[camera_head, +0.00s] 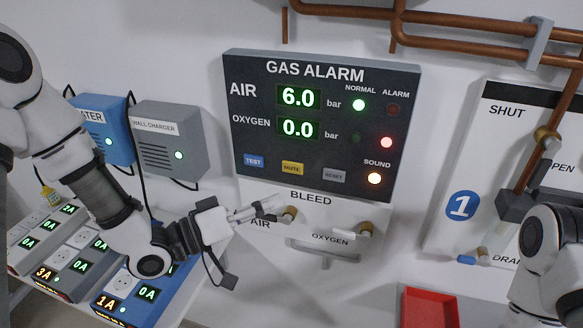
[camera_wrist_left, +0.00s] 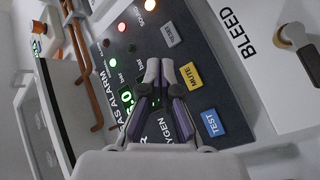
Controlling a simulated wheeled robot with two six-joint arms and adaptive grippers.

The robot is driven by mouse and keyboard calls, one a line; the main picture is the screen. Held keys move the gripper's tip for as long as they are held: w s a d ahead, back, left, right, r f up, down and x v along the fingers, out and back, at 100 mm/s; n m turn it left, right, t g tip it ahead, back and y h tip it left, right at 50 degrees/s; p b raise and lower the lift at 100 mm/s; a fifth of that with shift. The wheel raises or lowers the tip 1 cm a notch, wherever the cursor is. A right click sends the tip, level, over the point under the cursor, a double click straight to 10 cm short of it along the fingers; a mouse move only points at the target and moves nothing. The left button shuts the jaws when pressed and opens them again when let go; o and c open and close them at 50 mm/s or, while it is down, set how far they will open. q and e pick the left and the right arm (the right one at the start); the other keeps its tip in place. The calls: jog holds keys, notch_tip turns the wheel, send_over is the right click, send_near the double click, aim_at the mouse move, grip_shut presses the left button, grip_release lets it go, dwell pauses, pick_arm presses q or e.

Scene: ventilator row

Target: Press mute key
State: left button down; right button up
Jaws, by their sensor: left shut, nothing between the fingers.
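The gas alarm panel (camera_head: 322,75) is a dark board on the wall, reading AIR 6.0 and OXYGEN 0.0. Its yellow mute key (camera_head: 292,168) sits in the bottom row between the blue TEST key (camera_head: 254,160) and the grey RESET key (camera_head: 334,176). The sound lamp (camera_head: 375,178) and a red alarm lamp (camera_head: 386,142) are lit. My left gripper (camera_head: 275,207) is shut and empty, below the mute key in the picture and near the bleed valves. In the left wrist view the mute key (camera_wrist_left: 191,76) shows just right of the shut fingertips (camera_wrist_left: 160,66). Contact is not visible.
The AIR bleed valve (camera_head: 289,214) and OXYGEN bleed valve (camera_head: 364,229) lie below the panel, close to my left gripper. Blue and grey wall boxes (camera_head: 170,150) stand left. A red tray (camera_head: 430,308) is at the lower right. My right arm shows at the right edge.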

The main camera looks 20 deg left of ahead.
aim_at(301, 170)
pick_arm(q)
jog(key=w, duration=0.7)
jog(key=shift+w+d, duration=0.2)
jog(key=shift+w, duration=0.05)
dwell(1.1)
jog(key=shift+w, duration=0.4)
jog(key=shift+w, duration=0.3)
dwell(0.7)
jog(key=shift+s, duration=0.75)
jog(key=s, duration=0.5)
jog(key=shift+a+p, duration=0.1)
jog(key=shift+p, duration=0.2)
